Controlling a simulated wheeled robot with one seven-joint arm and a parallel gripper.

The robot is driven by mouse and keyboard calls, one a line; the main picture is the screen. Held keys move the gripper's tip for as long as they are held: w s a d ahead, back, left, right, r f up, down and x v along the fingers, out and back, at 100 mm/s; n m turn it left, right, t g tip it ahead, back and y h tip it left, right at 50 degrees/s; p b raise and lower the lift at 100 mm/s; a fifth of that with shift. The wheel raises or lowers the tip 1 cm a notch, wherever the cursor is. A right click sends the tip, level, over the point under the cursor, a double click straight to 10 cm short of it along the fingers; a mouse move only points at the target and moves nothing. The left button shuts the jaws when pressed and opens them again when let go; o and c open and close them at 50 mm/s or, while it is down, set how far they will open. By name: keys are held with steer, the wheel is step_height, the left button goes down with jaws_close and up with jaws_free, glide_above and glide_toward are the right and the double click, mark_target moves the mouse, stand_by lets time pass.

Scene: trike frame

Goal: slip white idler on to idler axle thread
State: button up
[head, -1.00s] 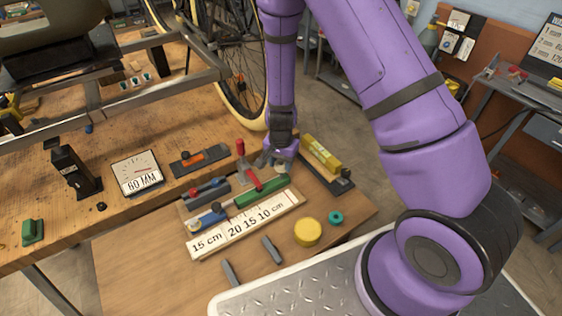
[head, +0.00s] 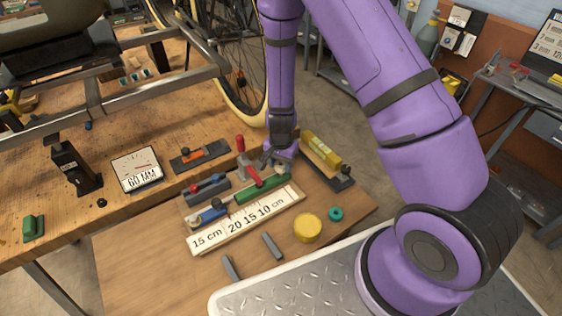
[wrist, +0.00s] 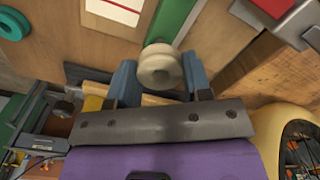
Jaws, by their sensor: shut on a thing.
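The white idler (wrist: 160,66) is a cream, grooved roller, seen in the wrist view at the tips of my gripper (wrist: 159,78). My gripper is shut on it, with one blue-grey finger on each side. In the head view my gripper (head: 275,160) points down at the back right of the small wooden table, beside the green block (head: 262,189) and the red-handled clamp (head: 248,165). The idler is too small to tell clearly there. The trike frame (head: 120,90) stands on the workbench at the left. I cannot make out the idler axle thread.
A ruler board (head: 245,222) lies in front of the green block. A yellow disc (head: 307,228) and a teal ring (head: 336,214) lie to its right. A yellow-topped tool (head: 325,155) is right of my gripper. A black post (head: 75,168) stands on the workbench.

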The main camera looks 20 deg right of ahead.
steer(key=shift+f, duration=1.55)
steer(key=o, duration=1)
steer(key=shift+c, duration=0.2)
step_height(320, 180, up, 11)
steer(key=shift+f, duration=0.1)
